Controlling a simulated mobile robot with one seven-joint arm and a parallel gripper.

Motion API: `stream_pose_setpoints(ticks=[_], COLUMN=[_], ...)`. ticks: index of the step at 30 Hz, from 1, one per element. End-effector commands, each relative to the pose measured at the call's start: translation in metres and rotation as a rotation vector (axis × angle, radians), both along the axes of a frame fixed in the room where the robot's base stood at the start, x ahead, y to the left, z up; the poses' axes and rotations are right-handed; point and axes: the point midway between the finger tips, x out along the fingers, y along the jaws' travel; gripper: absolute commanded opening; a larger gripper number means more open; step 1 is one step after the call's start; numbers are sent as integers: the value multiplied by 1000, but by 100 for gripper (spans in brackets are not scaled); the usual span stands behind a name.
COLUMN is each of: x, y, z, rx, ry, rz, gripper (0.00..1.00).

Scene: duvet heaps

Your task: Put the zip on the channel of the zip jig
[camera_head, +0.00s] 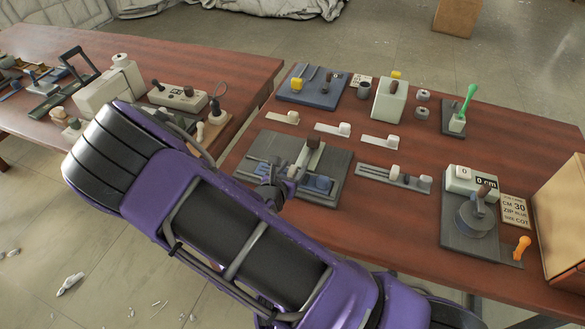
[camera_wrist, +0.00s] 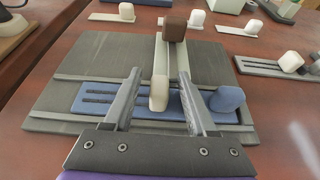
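The zip jig is a dark grey plate (camera_head: 263,146) on the near left of the table; it also fills the middle of the wrist view (camera_wrist: 110,55). A blue strip with dark slots, apparently the zip (camera_wrist: 90,98), lies along the channel between the jig's rails. Its blue knob (camera_wrist: 227,98) is at the right end. A pale bar with a brown block (camera_wrist: 174,27) crosses the jig, and a cream knob (camera_wrist: 158,92) stands at its near end. My gripper (camera_wrist: 158,78) is open and empty above the strip, its fingers on either side of the cream knob. The blue knob is outside the right finger.
A grey slotted strip with pale knobs (camera_head: 400,178) lies right of the jig. Several pale strips (camera_head: 332,129) lie behind it. A grey dial device (camera_head: 470,220) and an order card (camera_head: 515,211) stand at the right, by a cardboard box (camera_head: 563,220). Bare table separates these.

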Motion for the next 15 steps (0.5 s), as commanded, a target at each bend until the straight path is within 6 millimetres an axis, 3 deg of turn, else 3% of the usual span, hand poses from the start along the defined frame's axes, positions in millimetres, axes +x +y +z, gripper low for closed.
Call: stream_pose_setpoints(ticks=[8,15], x=[0,-33], y=[0,13], z=[5,19], rx=[0,3], ry=[0,1], rz=[1,2], gripper=[57,57])
